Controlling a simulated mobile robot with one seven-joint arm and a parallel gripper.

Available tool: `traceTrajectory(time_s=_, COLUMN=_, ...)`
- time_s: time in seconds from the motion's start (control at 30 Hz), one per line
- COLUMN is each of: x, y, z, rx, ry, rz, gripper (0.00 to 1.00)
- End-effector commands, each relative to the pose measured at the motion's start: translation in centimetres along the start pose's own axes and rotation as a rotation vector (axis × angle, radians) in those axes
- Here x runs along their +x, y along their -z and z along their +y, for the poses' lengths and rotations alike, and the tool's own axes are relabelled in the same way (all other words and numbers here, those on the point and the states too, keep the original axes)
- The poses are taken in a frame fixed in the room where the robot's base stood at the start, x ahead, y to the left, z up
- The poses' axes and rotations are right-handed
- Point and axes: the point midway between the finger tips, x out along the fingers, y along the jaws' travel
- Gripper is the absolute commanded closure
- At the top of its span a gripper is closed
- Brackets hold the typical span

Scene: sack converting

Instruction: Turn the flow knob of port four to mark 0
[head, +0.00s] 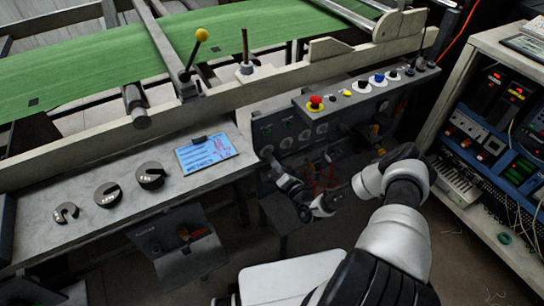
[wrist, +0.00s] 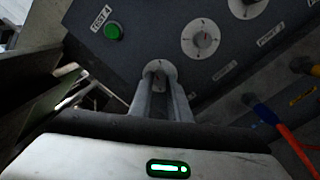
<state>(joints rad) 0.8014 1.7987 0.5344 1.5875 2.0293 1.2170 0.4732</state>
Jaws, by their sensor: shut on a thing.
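In the wrist view my gripper (wrist: 160,82) has its fingers closed on a small knob (wrist: 157,74) in the middle of a white round dial plate (wrist: 158,66). The fingers hide much of this dial, so I cannot read its mark or a port number. A second knob (wrist: 203,40) on a larger white dial (wrist: 189,46) sits free to the upper right. In the head view my gripper (head: 270,160) reaches the left end of the dark control panel (head: 275,127); the held knob is not clearly visible there.
A green button (wrist: 113,32) sits left of the held knob. A blue-ended connector with an orange hose (wrist: 283,130) hangs at the right. In the head view, a red stop button (head: 315,101) tops the panel, and an equipment rack (head: 490,130) stands right of my arm.

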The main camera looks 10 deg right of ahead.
Motion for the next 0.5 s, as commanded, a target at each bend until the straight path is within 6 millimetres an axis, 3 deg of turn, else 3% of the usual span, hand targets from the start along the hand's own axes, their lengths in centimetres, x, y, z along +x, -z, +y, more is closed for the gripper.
traceTrajectory(time_s=0.5, x=-0.08, y=-0.21, z=0.07, rx=-0.49, ry=-0.002, rz=0.015, gripper=1.0)
